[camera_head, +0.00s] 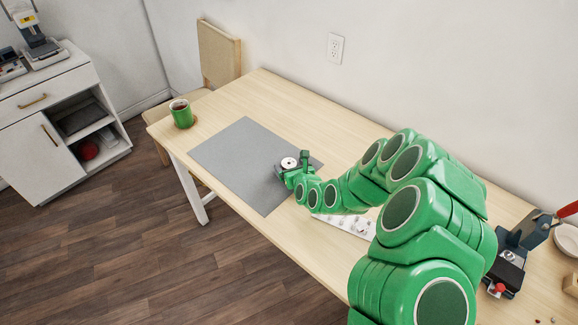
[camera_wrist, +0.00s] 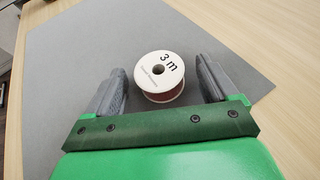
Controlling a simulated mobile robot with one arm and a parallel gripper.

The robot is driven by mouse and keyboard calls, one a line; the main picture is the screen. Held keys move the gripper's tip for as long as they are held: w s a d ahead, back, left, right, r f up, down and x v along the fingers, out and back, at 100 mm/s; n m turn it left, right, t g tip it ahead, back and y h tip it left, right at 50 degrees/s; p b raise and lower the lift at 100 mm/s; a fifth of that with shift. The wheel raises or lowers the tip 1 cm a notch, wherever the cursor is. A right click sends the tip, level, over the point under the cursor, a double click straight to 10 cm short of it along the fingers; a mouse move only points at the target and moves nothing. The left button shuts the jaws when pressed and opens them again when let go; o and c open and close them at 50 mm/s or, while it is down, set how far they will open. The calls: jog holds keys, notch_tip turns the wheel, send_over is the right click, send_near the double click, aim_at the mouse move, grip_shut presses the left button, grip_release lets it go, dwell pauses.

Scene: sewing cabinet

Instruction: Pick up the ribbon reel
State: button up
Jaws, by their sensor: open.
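The ribbon reel (camera_wrist: 160,76) is a small white spool with a dark red winding, marked "3 m". It sits flat side up on the grey mat (camera_wrist: 75,60). In the wrist view it lies between the two grey fingers of my gripper (camera_wrist: 159,80), with a gap on each side. The fingers are open, and I see no contact with the reel. In the head view the white top of the reel (camera_head: 289,162) shows just beyond my gripper (camera_head: 287,169), and my gripper hides its lower part. The mat (camera_head: 235,150) lies on the wooden table.
A green mug (camera_head: 181,112) stands on a coaster at the table's far left corner. A white strip with small items (camera_head: 345,224) lies partly under my arm. A press tool (camera_head: 510,262) stands at the right. A chair (camera_head: 218,55) is behind the table. The mat's left part is clear.

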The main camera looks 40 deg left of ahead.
jog(key=c, duration=1.1)
jog(key=shift+r, duration=0.15)
jog(key=shift+c, duration=0.2)
jog(key=shift+r, duration=4.85)
